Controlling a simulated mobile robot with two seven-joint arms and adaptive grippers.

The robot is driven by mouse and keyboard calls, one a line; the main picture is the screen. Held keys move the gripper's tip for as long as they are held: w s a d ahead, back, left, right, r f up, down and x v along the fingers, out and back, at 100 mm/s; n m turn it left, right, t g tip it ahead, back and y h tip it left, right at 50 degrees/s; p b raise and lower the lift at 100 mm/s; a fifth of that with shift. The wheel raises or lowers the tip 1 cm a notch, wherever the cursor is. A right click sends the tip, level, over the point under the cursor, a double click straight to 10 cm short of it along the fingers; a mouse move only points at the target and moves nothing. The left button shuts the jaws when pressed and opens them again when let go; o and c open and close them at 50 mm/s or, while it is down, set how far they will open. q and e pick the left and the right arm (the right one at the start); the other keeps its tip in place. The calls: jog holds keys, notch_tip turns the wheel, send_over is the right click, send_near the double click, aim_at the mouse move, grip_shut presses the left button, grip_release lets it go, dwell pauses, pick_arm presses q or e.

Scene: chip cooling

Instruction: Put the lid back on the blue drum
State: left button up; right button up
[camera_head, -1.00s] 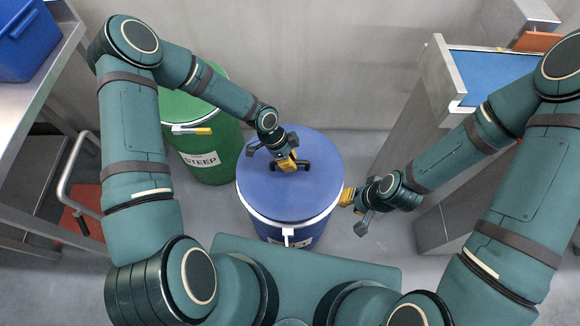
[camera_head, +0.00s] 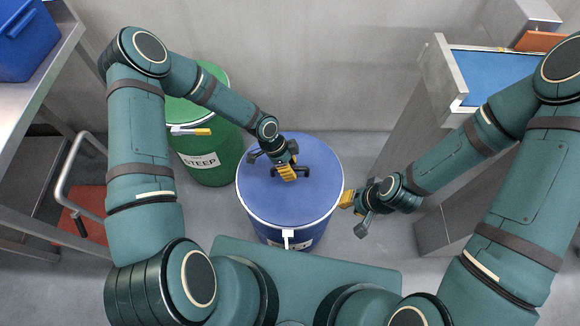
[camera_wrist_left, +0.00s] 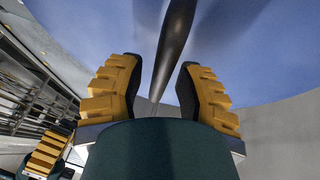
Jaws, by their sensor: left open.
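The blue drum (camera_head: 290,240) stands upright in the middle of the head view. Its blue lid (camera_head: 265,200) lies on top of it, covering the drum's mouth as far as I can see. A dark handle (camera_head: 306,171) is on the lid, and it also shows in the left wrist view (camera_wrist_left: 178,35). My left gripper (camera_head: 288,173) is at the handle above the lid. In the left wrist view its yellow fingers (camera_wrist_left: 160,90) are open, one on each side of the handle bar. My right gripper (camera_head: 350,200) is beside the drum's right rim; its jaw state is unclear.
A green drum (camera_head: 205,160) labelled STEEP stands behind to the left. A metal table with a blue bin (camera_head: 25,40) is at the far left, with a cart handle (camera_head: 72,180) below it. A grey stand with a blue top (camera_head: 490,75) is at the right.

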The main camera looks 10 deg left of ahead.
pick_arm(q)
jog(key=shift+r, duration=0.15)
jog(key=shift+w+a+r, duration=0.1)
jog(key=shift+a+r, duration=0.05)
jog(key=shift+r, duration=0.2)
jog(key=s+p+v, duration=0.1)
jog(key=p+v, duration=0.2)
jog(key=v, duration=0.8)
jog(key=s+d+n+t, duration=0.2)
jog(key=s+d+n, duration=0.2)
jog(key=s+n, duration=0.8)
jog(key=f+n, duration=0.1)
jog(key=n, duration=0.3)
jog(key=shift+n+t+y, duration=0.4)
